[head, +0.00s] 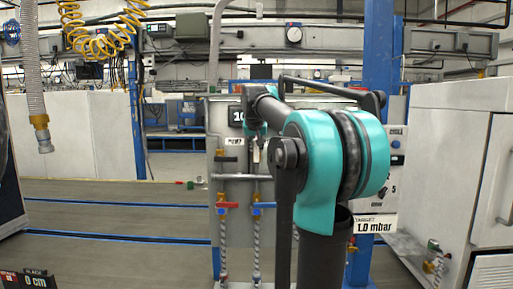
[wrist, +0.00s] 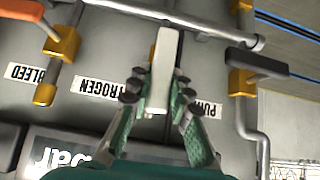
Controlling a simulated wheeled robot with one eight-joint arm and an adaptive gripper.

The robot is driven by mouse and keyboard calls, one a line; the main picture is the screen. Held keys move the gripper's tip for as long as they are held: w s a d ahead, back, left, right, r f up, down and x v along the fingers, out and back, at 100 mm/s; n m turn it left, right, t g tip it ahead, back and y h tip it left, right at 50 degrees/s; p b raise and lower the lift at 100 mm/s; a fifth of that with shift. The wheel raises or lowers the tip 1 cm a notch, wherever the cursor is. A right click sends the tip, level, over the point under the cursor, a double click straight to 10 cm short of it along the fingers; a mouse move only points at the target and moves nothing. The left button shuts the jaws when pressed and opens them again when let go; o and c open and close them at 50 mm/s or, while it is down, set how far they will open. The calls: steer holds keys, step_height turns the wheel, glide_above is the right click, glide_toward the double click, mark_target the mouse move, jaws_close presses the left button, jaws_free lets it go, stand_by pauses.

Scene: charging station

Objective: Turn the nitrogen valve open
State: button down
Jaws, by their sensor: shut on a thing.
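The nitrogen valve's white lever (wrist: 166,62) runs up and down the middle of the wrist view, with a bit of brass body (wrist: 152,53) showing behind it. My gripper (wrist: 161,90) has one finger on each side of the lever and is shut on it. The upside-down nitrogen label (wrist: 97,89) is partly covered by a finger. In the head view my gripper (head: 256,150) is at the panel, small and partly hidden by my teal arm joint. The lever cannot be made out clearly there.
In the wrist view, an orange-handled bleed valve (wrist: 62,42) is left and a dark-handled pump valve (wrist: 243,80) right. A grey pipe (wrist: 185,17) crosses above. In the head view, red-handled (head: 227,205) and blue-handled (head: 263,205) valves sit below on the panel.

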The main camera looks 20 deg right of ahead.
steer(key=shift+f, duration=0.1)
steer(key=c, duration=1.4)
jaws_free()
steer(key=shift+o, duration=0.2)
steer(key=v, duration=1.2)
